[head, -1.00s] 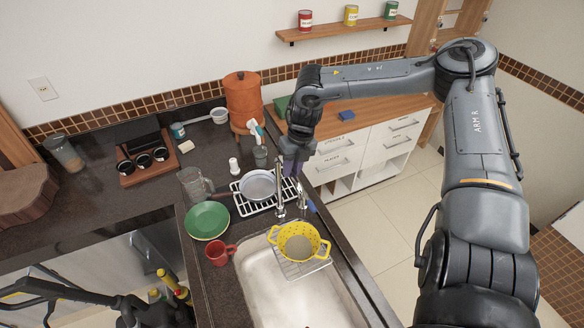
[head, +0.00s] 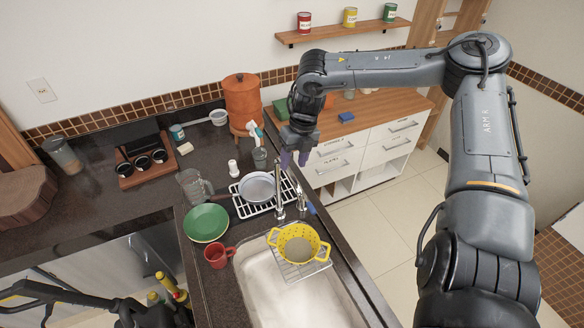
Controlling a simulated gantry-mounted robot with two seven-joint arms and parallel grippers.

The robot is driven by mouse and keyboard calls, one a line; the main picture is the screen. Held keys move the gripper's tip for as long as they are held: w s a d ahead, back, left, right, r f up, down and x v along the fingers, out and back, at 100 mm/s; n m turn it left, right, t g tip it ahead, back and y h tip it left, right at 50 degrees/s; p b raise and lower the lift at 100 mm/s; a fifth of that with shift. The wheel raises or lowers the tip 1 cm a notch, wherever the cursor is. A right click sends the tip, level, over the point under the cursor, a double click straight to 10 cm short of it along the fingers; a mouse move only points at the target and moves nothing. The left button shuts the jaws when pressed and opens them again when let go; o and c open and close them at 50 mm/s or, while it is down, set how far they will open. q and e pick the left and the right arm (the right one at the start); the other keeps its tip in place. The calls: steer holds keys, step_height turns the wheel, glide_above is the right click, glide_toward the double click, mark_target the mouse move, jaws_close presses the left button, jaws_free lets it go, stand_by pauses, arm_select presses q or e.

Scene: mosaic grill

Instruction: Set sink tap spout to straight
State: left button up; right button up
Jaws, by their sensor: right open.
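The sink tap (head: 279,195) is a thin metal spout that rises behind the sink (head: 262,290). It stands beside the drying rack, just behind the yellow colander. Its upper end lies close under my right gripper, so which way the spout points is hard to tell. My right gripper (head: 294,159) is open, with its purple-tipped fingers pointing down just above and behind the tap. I cannot tell whether it touches the tap. My left gripper is not in the head view.
A yellow colander (head: 298,244) sits on a wire rack over the sink. A pan (head: 257,186) lies on a drying rack (head: 246,209). A green plate (head: 206,222), a red mug (head: 217,256) and a glass jug (head: 194,187) stand on the counter to the left.

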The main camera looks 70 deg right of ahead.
step_height(320, 180, up, 7)
steer(key=s+d+b, duration=0.1)
stand_by(0.6)
